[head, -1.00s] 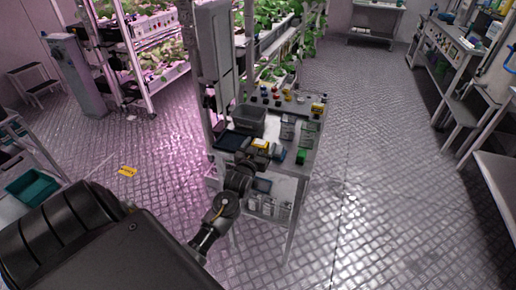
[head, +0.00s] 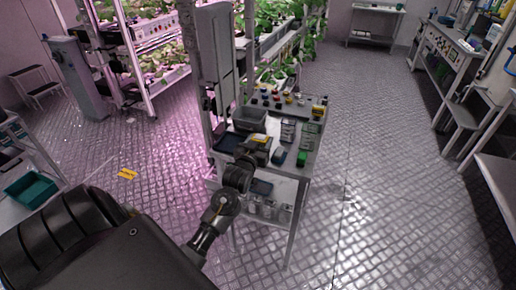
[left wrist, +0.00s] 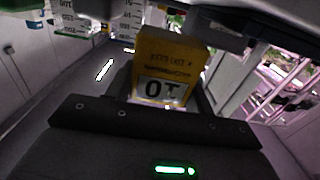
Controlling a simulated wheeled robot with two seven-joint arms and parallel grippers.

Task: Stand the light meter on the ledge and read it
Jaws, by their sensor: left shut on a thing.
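The light meter (left wrist: 165,62) is a yellow block with a pale display, seen large in the left wrist view. Its printing appears upside down there, and I cannot read the display surely. I cannot tell which surface is the ledge, or whether the meter touches anything below. My right gripper is not in view.
A grey upright cabinet (head: 216,50) stands close behind. Plant racks (head: 160,45) stand at the back left. The floor at right is clear.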

